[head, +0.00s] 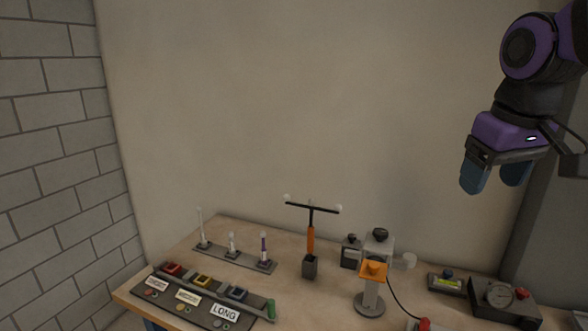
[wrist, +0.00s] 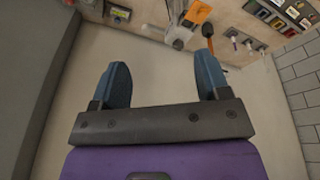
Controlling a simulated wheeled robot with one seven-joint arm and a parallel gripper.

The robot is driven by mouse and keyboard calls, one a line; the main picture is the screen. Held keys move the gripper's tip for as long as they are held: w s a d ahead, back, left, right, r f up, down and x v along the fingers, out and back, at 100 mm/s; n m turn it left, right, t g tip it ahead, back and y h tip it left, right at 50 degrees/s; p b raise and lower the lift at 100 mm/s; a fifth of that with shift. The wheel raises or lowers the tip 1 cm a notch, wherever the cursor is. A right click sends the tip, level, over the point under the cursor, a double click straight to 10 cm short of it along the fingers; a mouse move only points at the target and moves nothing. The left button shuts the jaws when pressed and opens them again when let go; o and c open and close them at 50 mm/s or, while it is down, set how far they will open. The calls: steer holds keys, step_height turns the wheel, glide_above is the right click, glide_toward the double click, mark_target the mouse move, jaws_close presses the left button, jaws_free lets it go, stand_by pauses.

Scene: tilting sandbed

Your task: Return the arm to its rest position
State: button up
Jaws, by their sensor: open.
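My gripper (head: 495,177) hangs at the upper right of the head view, on my purple and black arm, well above the table and clear of everything on it. Its two blue fingers point downward. In the wrist view my gripper (wrist: 162,85) shows its fingers spread wide, with only bare wall between them. It is open and holds nothing.
The wooden table (head: 190,262) carries a labelled panel (head: 190,298), a rack of upright sticks (head: 232,256), an orange-handled T-shaped tool (head: 311,242), a grey stand with an orange part (head: 373,272) and a gauge box (head: 502,298). A brick wall (head: 60,150) is at left.

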steer(key=s+d+f+m+t, duration=0.1)
steer(key=s+f+m+t, duration=0.1)
steer(key=s, duration=0.9)
steer(key=shift+f+t, duration=0.3)
steer(key=shift+f, duration=0.5)
steer(key=shift+w, duration=0.1)
